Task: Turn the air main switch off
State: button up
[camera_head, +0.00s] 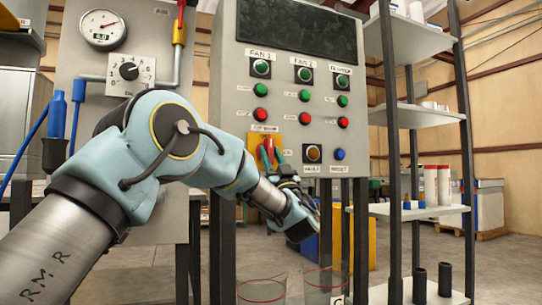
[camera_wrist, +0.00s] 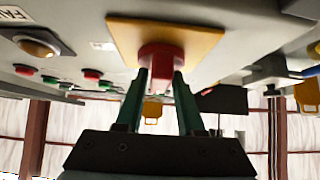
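The air main switch (camera_head: 267,148) is a red handle on a yellow plate (camera_head: 278,140), low on the left of the grey control panel. In the wrist view the red switch (camera_wrist: 161,57) sticks out from the yellow plate (camera_wrist: 195,39). My gripper (camera_head: 268,158) is at the switch. Its two green fingers (camera_wrist: 160,82) stand apart, one on each side of the red handle, with the tips beside it. No clear gap shows at the tips, but I cannot tell whether they press on it. The tips partly hide the handle.
An amber button (camera_head: 313,153) and a blue button (camera_head: 339,154) sit right of the switch, with red and green buttons above. A shelf rack (camera_head: 388,150) stands close on the right. Clear containers (camera_head: 262,290) stand below the panel.

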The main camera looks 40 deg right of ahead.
jog(key=shift+o, duration=1.3)
jog(key=shift+r, duration=0.1)
jog(key=v, duration=1.1)
jog(key=shift+p, duration=0.3)
